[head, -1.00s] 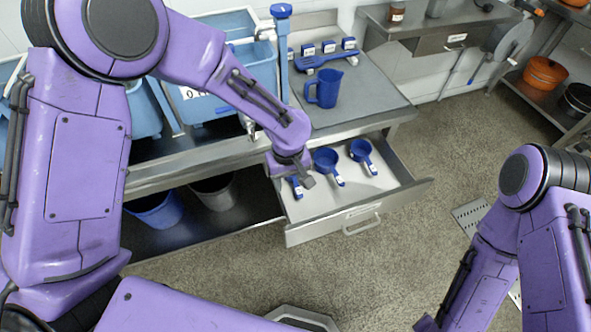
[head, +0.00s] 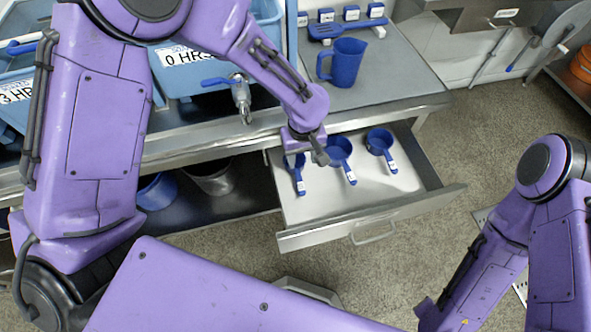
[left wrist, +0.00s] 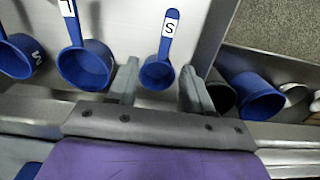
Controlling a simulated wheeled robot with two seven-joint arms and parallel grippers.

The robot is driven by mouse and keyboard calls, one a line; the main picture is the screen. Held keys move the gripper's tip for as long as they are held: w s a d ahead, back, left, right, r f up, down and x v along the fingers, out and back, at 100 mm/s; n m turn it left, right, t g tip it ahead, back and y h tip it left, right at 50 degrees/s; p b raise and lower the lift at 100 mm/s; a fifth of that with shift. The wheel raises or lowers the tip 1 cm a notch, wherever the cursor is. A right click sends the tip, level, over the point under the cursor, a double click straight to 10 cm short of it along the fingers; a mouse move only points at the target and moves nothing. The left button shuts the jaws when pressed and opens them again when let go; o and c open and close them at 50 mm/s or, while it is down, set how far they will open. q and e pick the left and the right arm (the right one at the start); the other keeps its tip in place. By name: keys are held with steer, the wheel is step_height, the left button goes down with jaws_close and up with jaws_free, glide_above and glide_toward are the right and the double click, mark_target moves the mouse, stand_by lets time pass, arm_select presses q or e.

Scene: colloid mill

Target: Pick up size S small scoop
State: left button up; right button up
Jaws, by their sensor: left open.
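The size S small scoop (left wrist: 159,72) is blue with a white S label on its handle. It lies in the open drawer (head: 308,213) as the leftmost scoop (head: 299,176) in the head view, its bowl partly hidden by my gripper. My left gripper (head: 319,151) is over the drawer's back left part. In the left wrist view my left gripper (left wrist: 160,90) is open and empty, with the S scoop's bowl showing between its fingers; I cannot tell the height gap. My right arm shows at the right, but its gripper does not.
The L scoop (left wrist: 84,65) and M scoop (left wrist: 20,57) lie beside it in the drawer. A blue jug (head: 346,63) and a blue slotted utensil (head: 338,30) are on the counter above. Buckets (head: 157,190) stand on the shelf left of the drawer.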

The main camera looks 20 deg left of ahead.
arm_select(q)
glide_above(299, 177)
steer(key=f, duration=0.5)
steer(key=shift+w+d+f, duration=0.1)
steer(key=shift+d+f, duration=0.05)
steer(key=shift+d, duration=0.15)
steer(key=f, duration=0.5)
steer(key=shift+a+f, duration=0.2)
steer(key=shift+a, duration=0.15)
jaws_close()
